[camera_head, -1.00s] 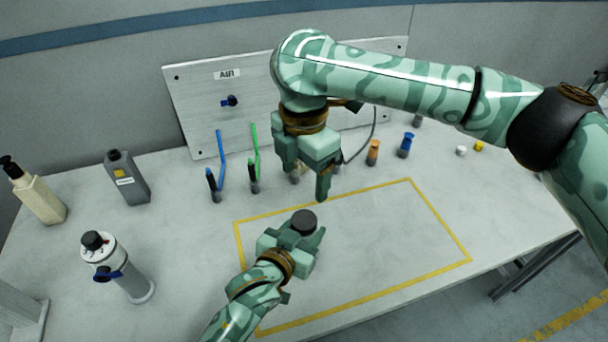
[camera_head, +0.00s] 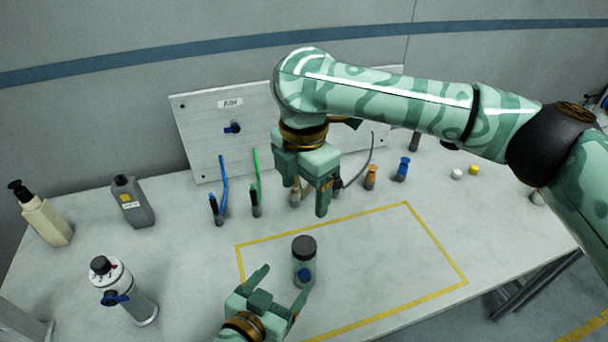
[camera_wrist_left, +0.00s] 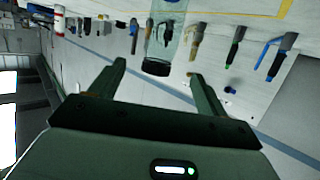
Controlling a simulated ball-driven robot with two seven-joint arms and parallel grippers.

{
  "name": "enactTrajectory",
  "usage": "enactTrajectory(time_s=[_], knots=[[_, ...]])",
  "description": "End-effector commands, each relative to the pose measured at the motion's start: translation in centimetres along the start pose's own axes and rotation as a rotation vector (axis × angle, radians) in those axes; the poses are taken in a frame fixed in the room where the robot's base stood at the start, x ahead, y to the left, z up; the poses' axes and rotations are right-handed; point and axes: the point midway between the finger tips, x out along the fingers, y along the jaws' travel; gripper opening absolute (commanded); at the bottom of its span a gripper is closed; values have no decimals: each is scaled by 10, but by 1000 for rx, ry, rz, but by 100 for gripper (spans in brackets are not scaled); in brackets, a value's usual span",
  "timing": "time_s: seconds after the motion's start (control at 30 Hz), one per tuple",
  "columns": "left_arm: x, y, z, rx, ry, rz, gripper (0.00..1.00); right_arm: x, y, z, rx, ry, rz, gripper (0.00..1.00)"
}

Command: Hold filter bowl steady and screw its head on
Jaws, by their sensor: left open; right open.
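The filter bowl (camera_head: 304,271) is a clear cylinder with a blue part low on its front, standing upright inside the yellow outline. The dark round filter head (camera_head: 304,246) sits on top of it; how tightly I cannot tell. My left gripper (camera_head: 282,282) is open and empty, in front of the bowl and apart from it. The bowl also shows in the left wrist view (camera_wrist_left: 161,45), beyond the spread fingertips (camera_wrist_left: 157,70). My right gripper (camera_head: 306,190) is open and empty, above and behind the bowl.
Blue and green handled tools (camera_head: 222,190), an orange fitting (camera_head: 370,178) and a blue fitting (camera_head: 402,169) stand behind the yellow outline (camera_head: 432,237). A white canister (camera_head: 132,292) and bottles (camera_head: 133,202) stand at left. The outlined area right of the bowl is clear.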

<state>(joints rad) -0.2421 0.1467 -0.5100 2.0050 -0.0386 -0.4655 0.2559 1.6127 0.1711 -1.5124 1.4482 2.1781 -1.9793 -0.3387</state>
Motion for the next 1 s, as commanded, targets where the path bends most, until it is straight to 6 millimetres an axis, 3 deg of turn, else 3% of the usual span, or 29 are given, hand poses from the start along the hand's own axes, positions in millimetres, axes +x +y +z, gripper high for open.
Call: enactTrajectory(time_s=[0.1,0.33,1.0], knots=[[-27,0,-1,1,-1,0,76,-9,0,0,0,-3,3,72],[-56,0,0,1,0,0,76,-14,-1,0,0,-4,4,72],[-60,0,0,1,0,0,76,-15,-1,-1,0,-4,5,72]])
